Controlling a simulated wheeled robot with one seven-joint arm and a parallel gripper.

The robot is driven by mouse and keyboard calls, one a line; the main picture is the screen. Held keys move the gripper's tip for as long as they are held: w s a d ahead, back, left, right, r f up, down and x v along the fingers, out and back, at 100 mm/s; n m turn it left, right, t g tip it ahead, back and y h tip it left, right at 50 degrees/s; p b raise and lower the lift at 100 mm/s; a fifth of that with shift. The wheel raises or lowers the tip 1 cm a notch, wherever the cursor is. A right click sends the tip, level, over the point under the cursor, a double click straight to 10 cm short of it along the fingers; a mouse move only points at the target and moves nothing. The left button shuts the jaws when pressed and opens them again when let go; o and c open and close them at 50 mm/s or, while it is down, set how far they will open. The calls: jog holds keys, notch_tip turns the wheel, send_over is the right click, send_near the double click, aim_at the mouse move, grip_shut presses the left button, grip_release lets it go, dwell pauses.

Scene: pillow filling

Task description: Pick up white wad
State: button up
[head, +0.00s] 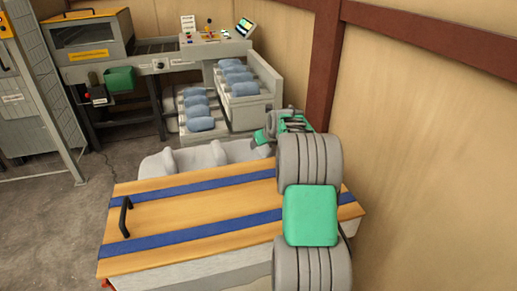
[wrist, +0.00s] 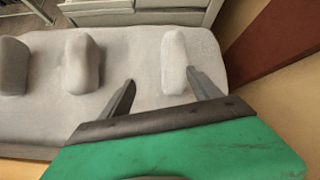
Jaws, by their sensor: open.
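The white wad (wrist: 175,58) is a pale, upright oblong lump on a light grey padded surface (wrist: 130,50) in the wrist view. The left fingertip is well to the left of the wad, over bare surface. In the head view my gripper (head: 262,138) is over the right end of the grey surface, and I cannot make out this wad there.
Two greyer lumps (wrist: 82,62) (wrist: 13,65) stand to the left on the same surface. A wooden lid with blue stripes (head: 190,205) lies in front of it. A wooden wall (head: 430,150) is close on the right. Blue rolls (head: 200,108) lie on the machine behind.

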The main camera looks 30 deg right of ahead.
aim_at(264, 151)
jog(key=d, duration=0.1)
jog(key=w+d+f+m, duration=0.1)
jog(key=d+f+m, duration=0.1)
jog(key=shift+w+d+f, duration=0.15)
jog(key=shift+w, duration=0.25)
jog(key=shift+m, duration=0.3)
jog(key=x, duration=0.7)
jog(key=shift+d+f, duration=0.15)
jog(key=shift+f, duration=0.1)
jog(key=shift+c, duration=0.4)
grip_shut()
